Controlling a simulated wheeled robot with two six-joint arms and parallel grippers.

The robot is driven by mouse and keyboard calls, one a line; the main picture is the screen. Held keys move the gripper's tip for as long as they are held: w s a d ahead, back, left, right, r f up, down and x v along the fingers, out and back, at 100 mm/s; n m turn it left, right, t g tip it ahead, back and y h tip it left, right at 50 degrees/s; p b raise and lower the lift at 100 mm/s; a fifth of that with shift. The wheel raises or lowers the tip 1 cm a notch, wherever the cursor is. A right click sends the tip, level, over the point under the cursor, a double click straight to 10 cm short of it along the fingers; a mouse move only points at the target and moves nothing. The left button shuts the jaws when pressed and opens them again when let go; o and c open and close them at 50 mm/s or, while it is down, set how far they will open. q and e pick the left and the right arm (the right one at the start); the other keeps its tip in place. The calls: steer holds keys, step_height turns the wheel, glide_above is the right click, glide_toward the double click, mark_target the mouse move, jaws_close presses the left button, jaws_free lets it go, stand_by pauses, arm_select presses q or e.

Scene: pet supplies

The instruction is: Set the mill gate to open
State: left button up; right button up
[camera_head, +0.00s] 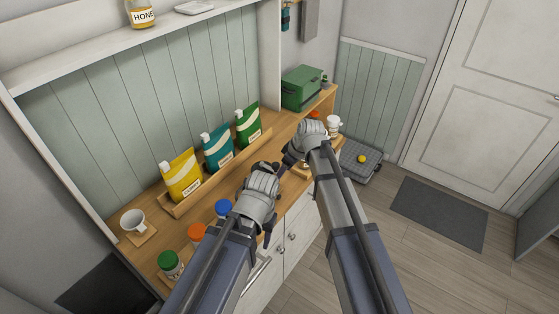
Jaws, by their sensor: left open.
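I cannot pick out a mill or its gate for certain; part of the counter is hidden behind my grippers. A green box (302,88) with a small fitting on its right side stands at the far end of the wooden counter (225,183). My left gripper (268,168) is over the counter's front part, with its open jaws small and partly hidden. My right gripper (288,158) is just right of it, close by, and its jaws are too hidden to read. I see nothing held in either gripper.
Yellow (182,176), teal (217,146) and green (248,125) pouches stand in a wooden rack. A white-topped item (333,123) stands right.

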arm_select(q)
steer(key=shift+w+r, duration=0.1)
steer(key=shift+w, duration=0.2)
arm_select(e)
steer(key=shift+w+r, duration=0.2)
steer(key=shift+w, duration=0.35)
arm_select(q)
steer(key=shift+s, duration=0.1)
arm_select(e)
steer(key=shift+f, duration=0.1)
steer(key=b+x, duration=0.7)
steer(key=shift+a+f, duration=0.15)
steer(key=shift+f, duration=0.15)
arm_select(q)
step_height(320, 180, down, 7)
arm_select(e)
steer(key=shift+r, duration=0.1)
steer(key=shift+c, duration=0.2)
jaws_close()
